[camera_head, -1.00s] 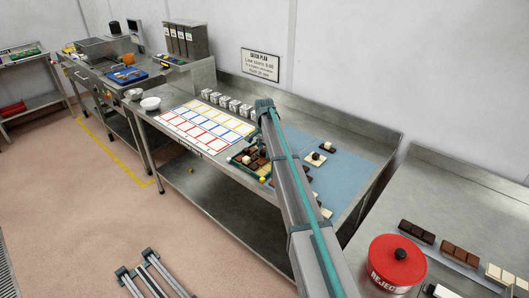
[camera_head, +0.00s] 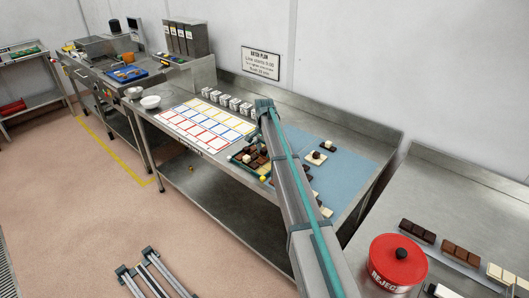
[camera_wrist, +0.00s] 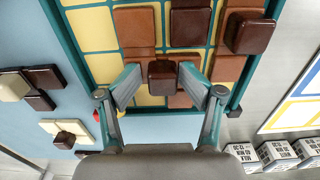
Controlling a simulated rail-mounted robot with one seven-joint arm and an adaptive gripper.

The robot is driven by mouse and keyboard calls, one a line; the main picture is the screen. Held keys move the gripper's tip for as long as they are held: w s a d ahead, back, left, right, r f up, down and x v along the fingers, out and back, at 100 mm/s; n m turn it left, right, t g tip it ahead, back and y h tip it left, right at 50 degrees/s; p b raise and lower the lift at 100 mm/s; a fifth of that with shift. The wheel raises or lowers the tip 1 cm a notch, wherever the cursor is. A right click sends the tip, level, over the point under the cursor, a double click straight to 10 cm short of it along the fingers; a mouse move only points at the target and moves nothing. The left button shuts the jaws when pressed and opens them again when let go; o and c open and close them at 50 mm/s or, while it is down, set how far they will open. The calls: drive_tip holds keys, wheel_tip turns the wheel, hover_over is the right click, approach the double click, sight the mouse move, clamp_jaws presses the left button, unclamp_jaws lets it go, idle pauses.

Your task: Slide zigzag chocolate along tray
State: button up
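The teal-framed tray (camera_wrist: 234,104) holds dark, milk-brown and pale chocolate squares in a grid. A small dark brown chocolate (camera_wrist: 162,77) stands between the fingertips of my gripper (camera_wrist: 161,80) at the tray's near edge. The fingers are spread on either side of it, with a narrow gap showing at each side. Another dark chocolate (camera_wrist: 250,36) sits raised at the tray's right side. No zigzag marking is clear enough to tell which piece is the zigzag one. In the head view the tray (camera_head: 240,161) is partly hidden behind my arm.
Loose dark and pale pieces (camera_wrist: 68,133) lie on the blue mat (camera_wrist: 25,115) left of the tray. A sheet with coloured boxes (camera_head: 205,125) and a row of small printed cubes (camera_head: 228,103) are beside the tray. A red reject tin (camera_head: 398,262) stands on the nearer table.

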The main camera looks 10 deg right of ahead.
sight(264, 149)
wheel_tip(264, 149, up, 12)
idle(0.6)
